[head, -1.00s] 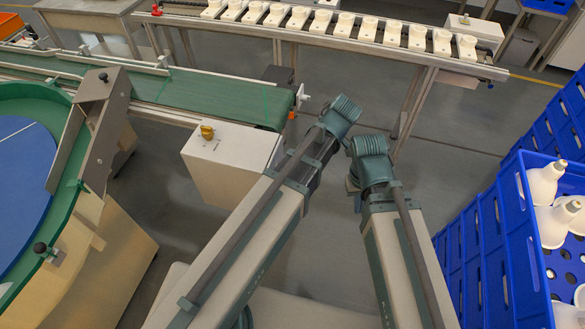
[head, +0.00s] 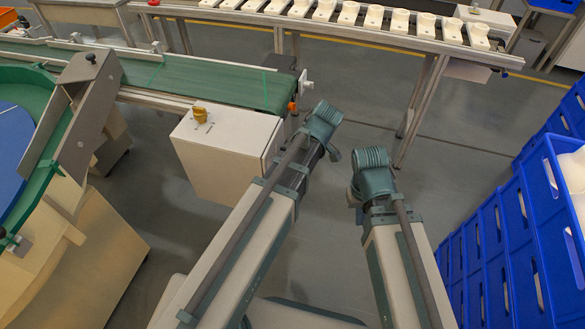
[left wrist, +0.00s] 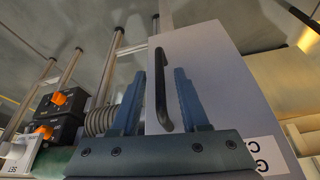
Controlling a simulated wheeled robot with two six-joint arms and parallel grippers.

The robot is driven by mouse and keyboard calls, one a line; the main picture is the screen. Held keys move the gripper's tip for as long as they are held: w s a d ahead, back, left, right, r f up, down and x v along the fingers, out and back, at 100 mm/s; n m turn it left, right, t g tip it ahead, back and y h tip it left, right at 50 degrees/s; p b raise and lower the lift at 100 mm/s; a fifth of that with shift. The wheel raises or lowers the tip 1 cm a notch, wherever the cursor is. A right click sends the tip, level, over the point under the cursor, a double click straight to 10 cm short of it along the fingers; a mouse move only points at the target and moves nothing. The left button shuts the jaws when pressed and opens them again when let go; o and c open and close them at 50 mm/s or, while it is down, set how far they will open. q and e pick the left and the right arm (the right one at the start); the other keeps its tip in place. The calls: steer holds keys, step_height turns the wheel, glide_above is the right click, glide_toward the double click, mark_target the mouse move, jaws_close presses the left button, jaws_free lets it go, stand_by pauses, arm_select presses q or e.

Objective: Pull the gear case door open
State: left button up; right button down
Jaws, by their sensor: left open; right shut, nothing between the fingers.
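The gear case looks to be the pale box (head: 225,150) with a yellow knob on top, beside the green conveyor. In the left wrist view a grey door (left wrist: 215,85) bears a black upright bar handle (left wrist: 161,90) and a partly seen white label. The door looks closed. My left gripper (left wrist: 160,75) is open, its two blue fingers on either side of the handle in the picture; I cannot tell whether they touch it. In the head view its fingers are mostly hidden by my left wrist. My right gripper (head: 356,212) is shut and empty, over open floor right of the box.
A green conveyor (head: 200,80) runs behind the box. A rail with several white parts (head: 400,25) crosses the back. Stacked blue crates (head: 510,230) stand at the right. A green-rimmed table (head: 40,180) is at the left. Floor between box and crates is clear.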

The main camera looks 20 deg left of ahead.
arm_select(q)
steer(key=shift+a+f+b, duration=0.25)
steer(key=shift+f+b, duration=0.1)
steer(key=shift+f, duration=0.3)
jaws_close()
stand_by(1.1)
